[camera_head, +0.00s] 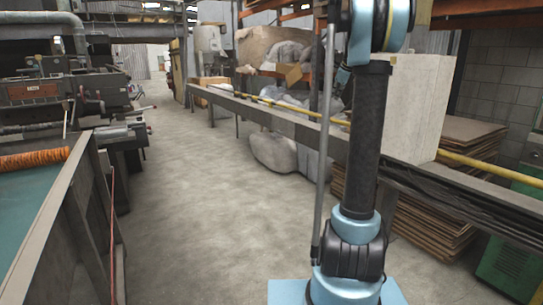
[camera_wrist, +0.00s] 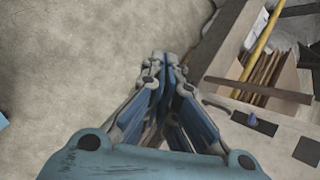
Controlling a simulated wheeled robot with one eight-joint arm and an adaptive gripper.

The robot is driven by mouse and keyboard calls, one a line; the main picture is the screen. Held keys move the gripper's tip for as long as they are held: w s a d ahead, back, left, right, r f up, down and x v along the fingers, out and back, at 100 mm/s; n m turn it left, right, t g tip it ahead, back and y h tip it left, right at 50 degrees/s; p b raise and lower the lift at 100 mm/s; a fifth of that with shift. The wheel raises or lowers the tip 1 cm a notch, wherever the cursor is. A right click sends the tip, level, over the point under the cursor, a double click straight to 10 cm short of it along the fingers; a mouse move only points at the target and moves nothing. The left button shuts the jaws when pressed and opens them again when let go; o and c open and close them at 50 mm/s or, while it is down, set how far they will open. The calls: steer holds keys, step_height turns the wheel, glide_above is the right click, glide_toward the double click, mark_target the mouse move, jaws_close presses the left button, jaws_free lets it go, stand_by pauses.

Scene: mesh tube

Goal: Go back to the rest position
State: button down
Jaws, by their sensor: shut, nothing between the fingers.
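My gripper (camera_wrist: 162,62) shows in the wrist view at the lower middle, its two linked fingers with blue pads brought together at the tips. It is shut and holds nothing. Below its tips in that view is bare concrete floor (camera_wrist: 70,65). In the head view my arm rises in front on the right side, and its upper end runs out of the top of the picture. The gripper itself is not seen in the head view.
A long rail with a yellow bar (camera_head: 470,163) runs along the right, with a pale block (camera_head: 415,105) and stacked brown sheets (camera_head: 470,135) there. A green-topped table (camera_head: 35,200) and machinery (camera_head: 60,90) stand left. The concrete aisle (camera_head: 195,190) between is clear.

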steer(key=s+a+f+n+g, duration=0.1)
steer(key=s+a+f+n, duration=0.25)
steer(key=s, duration=0.65)
steer(key=s+a+f+n+g, duration=0.1)
steer(key=s+a+f+n, duration=0.3)
steer(key=s, duration=0.6)
steer(key=s+a+f+n+g, duration=0.1)
steer(key=s+a+f+n, duration=0.3)
steer(key=s, duration=0.6)
steer(key=s+f+n+g+h, duration=0.1)
steer(key=s+f+n, duration=1.1)
steer(key=s+f, duration=0.9)
steer(key=s, duration=0.3)
steer(key=shift+s+n+g+h, duration=0.2)
steer(key=shift+n+g+h, duration=0.1)
steer(key=shift+n, duration=0.05)
steer(key=shift+w+f, duration=0.2)
steer(key=shift+w, duration=0.3)
steer(key=shift+s, duration=0.1)
